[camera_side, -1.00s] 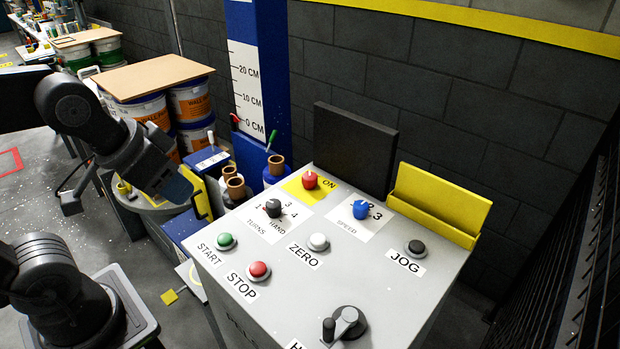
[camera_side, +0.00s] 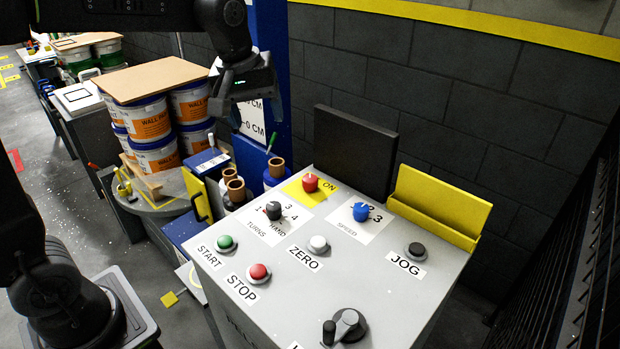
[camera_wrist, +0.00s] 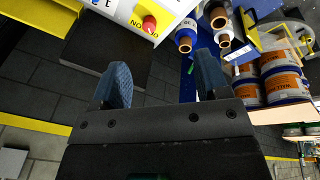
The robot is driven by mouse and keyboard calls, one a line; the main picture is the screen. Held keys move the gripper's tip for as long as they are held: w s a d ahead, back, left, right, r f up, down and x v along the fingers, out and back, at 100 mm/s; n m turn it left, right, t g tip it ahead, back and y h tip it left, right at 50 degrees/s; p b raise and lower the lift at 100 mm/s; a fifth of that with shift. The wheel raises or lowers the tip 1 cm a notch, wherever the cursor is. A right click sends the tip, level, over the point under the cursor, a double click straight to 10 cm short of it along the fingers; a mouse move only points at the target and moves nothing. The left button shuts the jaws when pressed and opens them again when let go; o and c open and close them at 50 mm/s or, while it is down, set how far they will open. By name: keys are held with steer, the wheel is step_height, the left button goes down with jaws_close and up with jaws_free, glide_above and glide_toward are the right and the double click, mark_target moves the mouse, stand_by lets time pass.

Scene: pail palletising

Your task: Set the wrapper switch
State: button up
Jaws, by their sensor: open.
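The grey control panel (camera_side: 290,290) fills the middle of the side view. It bears a red knob (camera_side: 309,182) on a yellow ON plate, a black TURNS knob (camera_side: 273,210), and a blue SPEED knob (camera_side: 360,211). My gripper (camera_side: 246,112) is open and empty, above and left of the panel's back edge, apart from all knobs. In the wrist view its two blue fingers (camera_wrist: 160,85) are spread wide, and the red knob (camera_wrist: 149,24) shows above them near the top edge. Which knob is the wrapper switch is not labelled.
Green START (camera_side: 226,243), red STOP (camera_side: 258,272), white ZERO (camera_side: 318,244) and black JOG (camera_side: 416,250) buttons sit on the panel, with a crank (camera_side: 346,325) in front. A black plate (camera_side: 355,150) and yellow holder (camera_side: 437,205) stand behind. Stacked pails (camera_side: 146,120) are left.

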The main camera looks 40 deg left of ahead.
steer(key=w+a+f+n+g, duration=0.2)
steer(key=w+f+n, duration=0.3)
steer(key=w, duration=0.5)
steer(key=n, duration=0.4)
glide_above(310, 178)
step_height(310, 178, down, 7)
steer(key=shift+g, duration=0.4)
step_height(310, 178, down, 13)
steer(key=shift+f, duration=0.15)
steer(key=c, duration=0.9)
steer(key=shift+c, duration=0.2)
